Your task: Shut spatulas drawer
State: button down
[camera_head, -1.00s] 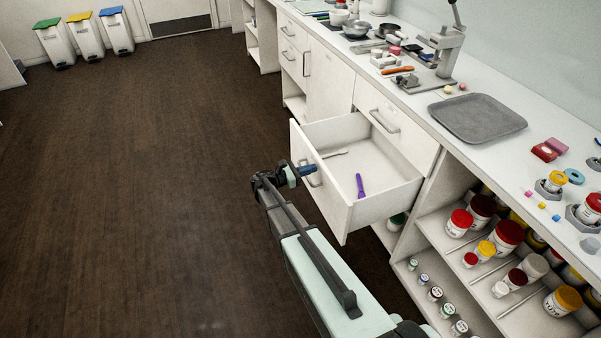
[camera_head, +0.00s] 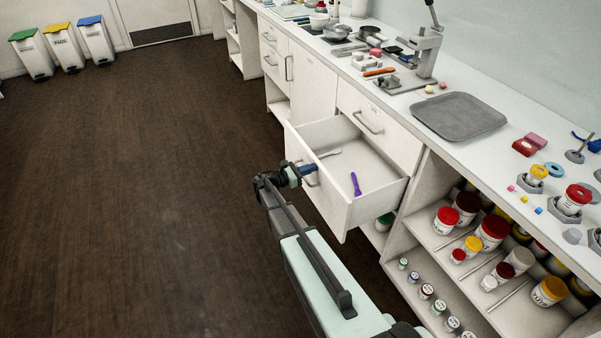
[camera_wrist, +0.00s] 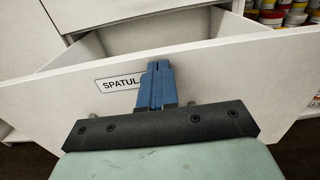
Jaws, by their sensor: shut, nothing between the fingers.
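The spatulas drawer (camera_head: 368,212) is pulled out of the white cabinet and stands open. It holds a purple spatula (camera_head: 355,184) and a light-coloured one (camera_head: 329,154). My gripper (camera_head: 309,169) is shut and empty at the outer face of the drawer front, close to the handle (camera_head: 312,180). In the wrist view, its blue fingers (camera_wrist: 156,84) point at the front beside the label. I cannot tell whether they touch it.
Another closed drawer (camera_head: 375,118) sits above the open one. Open shelves (camera_head: 447,238) with several jars lie to the right. The counter (camera_head: 400,90) above carries a grey tray (camera_head: 458,116) and a press. The floor on the left is clear.

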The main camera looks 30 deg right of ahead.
jog(key=d, duration=2.9)
jog(key=shift+d+r, duration=0.1)
jog(key=shift+d, duration=0.1)
jog(key=a, duration=1.5)
